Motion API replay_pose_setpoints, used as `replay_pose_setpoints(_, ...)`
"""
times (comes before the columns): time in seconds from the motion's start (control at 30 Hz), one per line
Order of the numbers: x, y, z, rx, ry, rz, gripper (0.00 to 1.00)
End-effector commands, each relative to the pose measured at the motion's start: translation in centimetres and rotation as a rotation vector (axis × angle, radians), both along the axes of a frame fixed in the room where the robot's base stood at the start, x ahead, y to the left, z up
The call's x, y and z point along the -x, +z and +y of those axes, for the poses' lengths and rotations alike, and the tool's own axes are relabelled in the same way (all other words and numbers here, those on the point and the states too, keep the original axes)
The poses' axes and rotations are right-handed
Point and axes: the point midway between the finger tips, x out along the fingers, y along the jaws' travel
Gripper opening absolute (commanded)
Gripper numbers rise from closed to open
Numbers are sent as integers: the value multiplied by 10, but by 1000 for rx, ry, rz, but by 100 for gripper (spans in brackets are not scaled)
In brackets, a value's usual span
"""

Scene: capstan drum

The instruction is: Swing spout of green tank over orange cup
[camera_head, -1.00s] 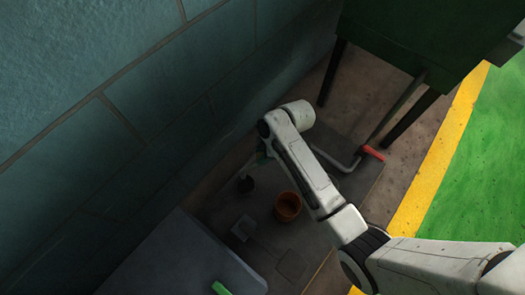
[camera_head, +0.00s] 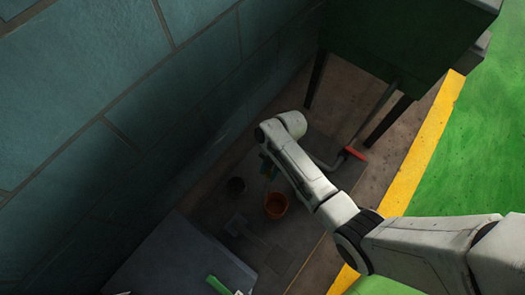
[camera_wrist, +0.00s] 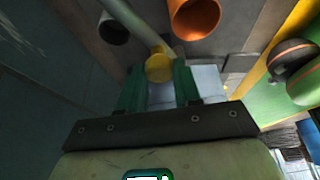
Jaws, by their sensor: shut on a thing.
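The green tank (camera_head: 395,45) stands on dark legs at the upper right of the head view. A grey pipe, its spout (camera_head: 325,164), bends near a red part (camera_head: 354,153) and runs left behind my arm. My gripper (camera_head: 269,168) points down between a dark cup (camera_head: 236,185) and the orange cup (camera_head: 276,205). In the wrist view, my green fingers (camera_wrist: 160,82) are shut on the yellow knob (camera_wrist: 159,68) of the spout (camera_wrist: 140,24). The orange cup (camera_wrist: 195,16) lies beyond it to the right, the dark cup (camera_wrist: 113,30) to the left. My arm hides part of the pipe.
A teal block wall (camera_head: 150,95) rises on the left. A grey box-like surface (camera_head: 180,260) with a green piece on it is at the lower left. A yellow stripe (camera_head: 430,140) borders green floor on the right.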

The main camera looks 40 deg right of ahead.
Motion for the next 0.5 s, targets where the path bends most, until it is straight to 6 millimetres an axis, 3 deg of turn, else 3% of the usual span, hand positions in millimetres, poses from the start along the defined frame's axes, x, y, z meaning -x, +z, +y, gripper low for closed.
replay_pose_setpoints(0.5,17,0,-19,-1,242,2,0)
